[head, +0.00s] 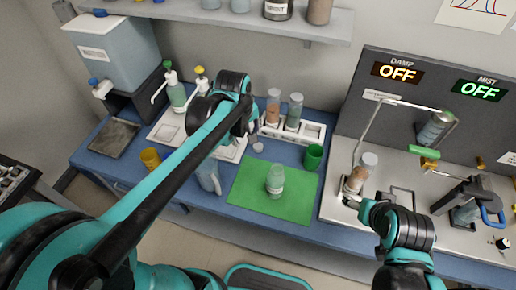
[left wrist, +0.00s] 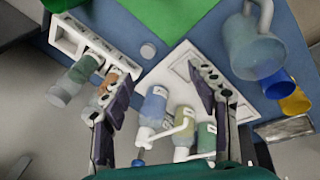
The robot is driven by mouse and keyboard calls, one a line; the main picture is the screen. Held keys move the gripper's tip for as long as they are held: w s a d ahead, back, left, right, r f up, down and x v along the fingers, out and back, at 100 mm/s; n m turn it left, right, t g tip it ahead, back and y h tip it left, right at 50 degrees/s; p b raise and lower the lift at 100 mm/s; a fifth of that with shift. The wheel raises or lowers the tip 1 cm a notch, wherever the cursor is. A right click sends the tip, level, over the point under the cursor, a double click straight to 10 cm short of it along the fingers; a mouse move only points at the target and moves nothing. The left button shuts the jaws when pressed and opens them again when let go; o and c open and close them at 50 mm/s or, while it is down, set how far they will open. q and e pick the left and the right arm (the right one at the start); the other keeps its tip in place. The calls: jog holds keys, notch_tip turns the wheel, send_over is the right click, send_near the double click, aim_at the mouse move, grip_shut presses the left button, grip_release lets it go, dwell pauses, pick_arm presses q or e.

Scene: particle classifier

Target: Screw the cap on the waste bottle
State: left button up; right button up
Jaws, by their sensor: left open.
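A clear bottle (head: 275,180) with a pale green label stands upright on the green mat (head: 245,188); I cannot read its label. A small pale round cap (head: 258,147) lies on the blue table just behind the mat; it also shows in the left wrist view (left wrist: 148,50). My left gripper (left wrist: 158,66) is open and empty, pointing down above the table near the cap, with the pump bottles seen between its fingers. In the head view its fingers are mostly hidden behind my arm. My right gripper (head: 362,208) is beside a brown-filled bottle (head: 356,180); its fingers are unclear.
A white rack (head: 310,131) with filled bottles stands behind the mat. A green cup (head: 313,157), a clear jug (head: 208,178) and a yellow cup (head: 150,158) stand nearby. Pump bottles (head: 176,95) stand on a white tray at back left. The grey station (head: 335,205) is at right.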

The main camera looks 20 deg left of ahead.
pick_arm(q)
jog(key=w+f+n+g, duration=0.1)
jog(key=w+f+n, duration=0.3)
jog(key=w+f, duration=0.15)
jog(key=n+g, duration=0.2)
jog(key=n, duration=0.3)
send_near(258, 146)
jog(key=shift+s+a+b, duration=0.1)
jog(key=shift+a+b, duration=0.1)
jog(key=shift+b, duration=0.25)
jog(key=shift+f+n, duration=0.3)
jog(key=shift+f, duration=0.05)
jog(key=shift+f+b, duration=0.45)
jog(key=shift+f, duration=0.85)
jog(key=f+b, duration=0.1)
jog(key=f, duration=0.2)
jog(key=f+b, duration=0.1)
jog(key=f, duration=0.1)
jog(key=shift+w+d+f+b, duration=0.15)
jog(key=shift+w+b, duration=0.15)
jog(key=shift+b, duration=0.05)
